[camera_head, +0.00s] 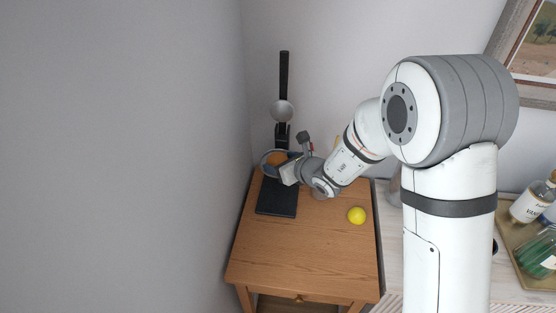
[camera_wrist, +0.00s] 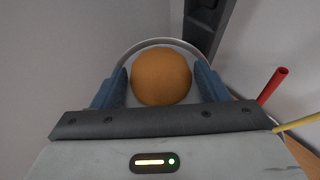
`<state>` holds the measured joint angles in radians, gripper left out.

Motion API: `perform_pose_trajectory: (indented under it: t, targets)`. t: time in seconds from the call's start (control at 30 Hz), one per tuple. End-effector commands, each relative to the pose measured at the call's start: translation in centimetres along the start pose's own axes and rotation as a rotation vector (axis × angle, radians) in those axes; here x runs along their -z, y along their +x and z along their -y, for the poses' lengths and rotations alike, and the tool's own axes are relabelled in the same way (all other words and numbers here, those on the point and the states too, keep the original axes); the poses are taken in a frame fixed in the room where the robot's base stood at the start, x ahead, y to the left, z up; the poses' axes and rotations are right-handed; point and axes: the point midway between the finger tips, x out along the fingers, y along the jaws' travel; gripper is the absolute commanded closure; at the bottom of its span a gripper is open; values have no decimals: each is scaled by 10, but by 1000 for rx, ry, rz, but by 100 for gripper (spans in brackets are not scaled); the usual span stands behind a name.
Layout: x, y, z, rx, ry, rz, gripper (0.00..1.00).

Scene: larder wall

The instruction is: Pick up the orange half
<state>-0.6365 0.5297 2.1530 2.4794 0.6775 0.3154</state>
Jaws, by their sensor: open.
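The orange half (camera_wrist: 161,77) shows in the wrist view as a round orange dome between my two blue fingers. My gripper (camera_wrist: 161,71) is open, with one finger on each side of it; I cannot tell whether either finger touches it. A pale curved rim (camera_wrist: 150,43) arcs behind the orange half, like the edge of a cup or bowl. In the head view the orange half (camera_head: 277,157) is a small patch, partly hidden by my gripper (camera_head: 281,168), beside a black upright press stand (camera_head: 284,75).
The press stand has a grey ball (camera_head: 282,111) above and a black base plate (camera_head: 277,198) on the wooden table (camera_head: 310,250). A yellow lemon (camera_head: 356,215) lies at the table's right. A red stick (camera_wrist: 272,86) is right of my gripper. The table front is clear.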

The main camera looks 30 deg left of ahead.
Motion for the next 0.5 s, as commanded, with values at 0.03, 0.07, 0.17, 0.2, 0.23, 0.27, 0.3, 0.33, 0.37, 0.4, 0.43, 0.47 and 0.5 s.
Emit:
perform_pose_trajectory:
  t: [0.03,0.07,0.17,0.2,0.23,0.27,0.3,0.33,0.37,0.4,0.43,0.47,0.5]
  targets:
    - [0,0,0,0,0,0,35]
    - [0,0,0,0,0,0,37]
    - [0,0,0,0,0,0,45]
    - [0,0,0,0,0,0,49]
    - [0,0,0,0,0,0,51]
    - [0,0,0,0,0,0,54]
    - [0,0,0,0,0,0,57]
    - [0,0,0,0,0,0,59]
    - [0,0,0,0,0,0,62]
    - [0,0,0,-1,0,1,62]
    - [0,0,0,-1,0,1,62]
    - [0,0,0,-1,0,1,62]
    - [0,0,0,-1,0,1,62]
